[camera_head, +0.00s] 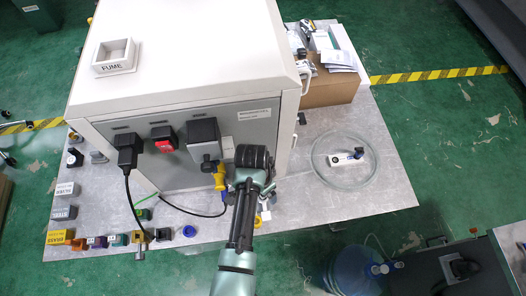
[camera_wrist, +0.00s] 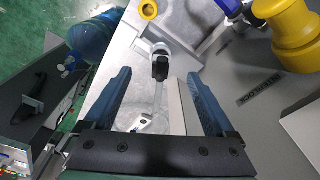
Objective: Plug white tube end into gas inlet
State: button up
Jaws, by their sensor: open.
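My gripper (camera_head: 254,160) is in front of the machine's front panel, right of the yellow connector. In the wrist view my gripper (camera_wrist: 157,76) is open, with its two blue fingers spread apart. A white and black fitting (camera_wrist: 160,62) shows between the fingertips, with a pale strip running down from it; I cannot tell whether this is the white tube end. Neither finger visibly grips it. A clear round coil or dish (camera_head: 368,182) with a white piece across it lies on the table at right. The gas inlet cannot be clearly told from the other panel fittings.
The machine's panel carries a black plug (camera_head: 127,150), a red switch (camera_head: 165,138), a grey box (camera_head: 203,137) and a yellow connector (camera_head: 219,174); the last is close by in the wrist view (camera_wrist: 288,38). Small coloured blocks line the left table edge. A cardboard box (camera_head: 330,90) stands behind.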

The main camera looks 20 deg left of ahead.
jog(key=shift+r+p, duration=0.7)
jog(key=shift+r, duration=0.25)
